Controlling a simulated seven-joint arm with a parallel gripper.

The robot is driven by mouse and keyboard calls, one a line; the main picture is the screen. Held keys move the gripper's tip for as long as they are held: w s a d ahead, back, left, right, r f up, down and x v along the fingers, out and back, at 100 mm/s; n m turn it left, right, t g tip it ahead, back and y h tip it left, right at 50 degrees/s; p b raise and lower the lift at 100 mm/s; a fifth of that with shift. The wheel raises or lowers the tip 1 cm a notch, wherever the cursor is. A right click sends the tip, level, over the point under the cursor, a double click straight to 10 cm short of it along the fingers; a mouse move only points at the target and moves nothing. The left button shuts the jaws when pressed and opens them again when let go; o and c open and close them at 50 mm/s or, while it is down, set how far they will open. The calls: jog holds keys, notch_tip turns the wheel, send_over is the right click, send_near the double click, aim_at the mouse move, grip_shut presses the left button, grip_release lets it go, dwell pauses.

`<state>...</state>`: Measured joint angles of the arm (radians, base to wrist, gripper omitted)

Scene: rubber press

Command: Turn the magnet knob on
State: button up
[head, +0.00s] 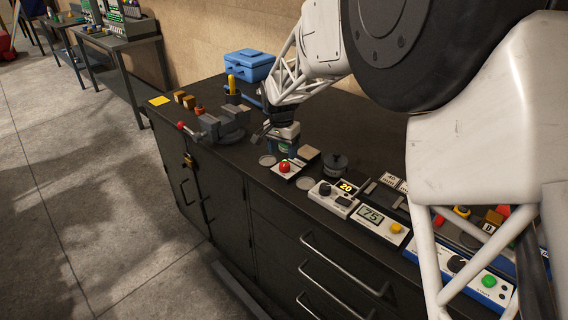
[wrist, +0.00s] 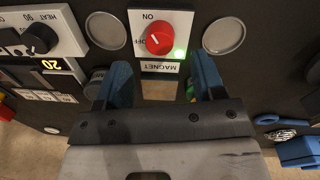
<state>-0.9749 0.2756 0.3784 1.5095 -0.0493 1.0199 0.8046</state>
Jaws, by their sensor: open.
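The magnet box (head: 291,174) is a small white unit with a red knob (head: 284,166) on the black bench top. In the wrist view, the box (wrist: 143,52) is labelled MAGNET, with ON and OFF marks beside the red knob (wrist: 159,40). My gripper (wrist: 163,72) is open, with blue fingers either side of the box's lower end, apart from the knob. In the head view my gripper (head: 283,146) hangs just behind the box.
Round metal discs (wrist: 107,29) (wrist: 223,33) flank the box. A HEAT dial unit (wrist: 40,36) is to its left in the wrist view. In the head view a vise (head: 222,123) stands left, a 75 display unit (head: 372,219) right, and a blue box (head: 249,65) behind.

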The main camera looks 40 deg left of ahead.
aim_at(284, 163)
jog(key=shift+d+f, duration=0.15)
jog(key=shift+f, duration=2.55)
jog(key=c, duration=0.9)
